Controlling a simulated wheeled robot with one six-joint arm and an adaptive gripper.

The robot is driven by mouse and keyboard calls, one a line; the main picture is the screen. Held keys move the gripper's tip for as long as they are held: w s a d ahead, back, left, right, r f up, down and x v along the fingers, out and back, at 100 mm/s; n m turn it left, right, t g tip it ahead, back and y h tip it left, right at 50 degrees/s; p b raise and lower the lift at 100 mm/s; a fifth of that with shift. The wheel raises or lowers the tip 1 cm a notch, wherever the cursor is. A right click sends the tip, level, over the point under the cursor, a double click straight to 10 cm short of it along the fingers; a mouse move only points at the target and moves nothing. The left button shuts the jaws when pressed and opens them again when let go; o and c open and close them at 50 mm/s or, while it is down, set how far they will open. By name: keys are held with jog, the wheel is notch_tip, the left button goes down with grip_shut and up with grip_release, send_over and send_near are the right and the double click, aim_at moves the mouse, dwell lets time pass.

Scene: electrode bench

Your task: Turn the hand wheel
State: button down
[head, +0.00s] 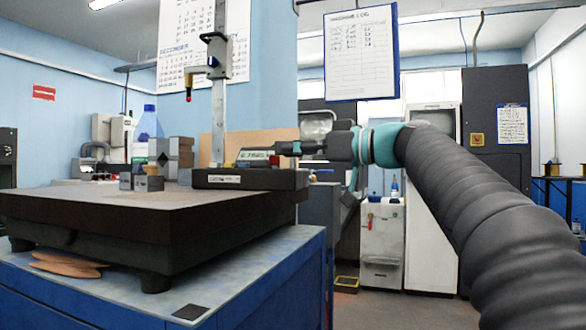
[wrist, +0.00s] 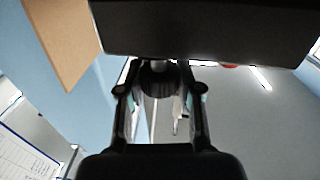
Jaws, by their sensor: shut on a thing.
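A height gauge stands on the dark surface plate, with a black base (head: 250,180) and an upright metal column (head: 218,110). My gripper (head: 282,148) reaches in from the right, at the right end of the gauge base, just above it. In the wrist view the hand wheel (wrist: 158,77) shows as a small, dark, round part between the fingertips, below the dark block of the base (wrist: 200,25). My gripper (wrist: 160,90) is shut on it. In the head view the wheel cannot be told apart from the fingers, and its turned angle cannot be seen.
The surface plate (head: 110,215) rests on a blue bench (head: 250,290). Metal blocks (head: 170,155) and a bottle (head: 148,125) stand left of the gauge. A clipboard sheet (head: 361,50) hangs above my arm.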

jog(key=m+t+h+b, duration=0.1)
jog(key=t, duration=0.1)
jog(key=m+t+h+b, duration=0.1)
jog(key=m+t+h, duration=0.1)
jog(key=shift+s+a+m+t+b, duration=0.1)
jog(key=shift+s+m+t+b, duration=0.05)
jog(key=shift+m+t+b, duration=0.2)
jog(key=shift+r+m+t+h, duration=0.1)
jog(key=shift+m+t+h, duration=1.05)
jog(key=shift+t+h, duration=0.25)
jog(key=shift+m+t+h, duration=0.25)
jog(key=shift+m+h, duration=0.15)
jog(key=shift+h, duration=0.1)
jog(key=shift+h+p, duration=0.3)
jog(key=c, duration=0.7)
grip_release()
jog(key=shift+c, duration=0.2)
jog(key=v, duration=1.1)
jog(key=shift+s+d+f, duration=0.3)
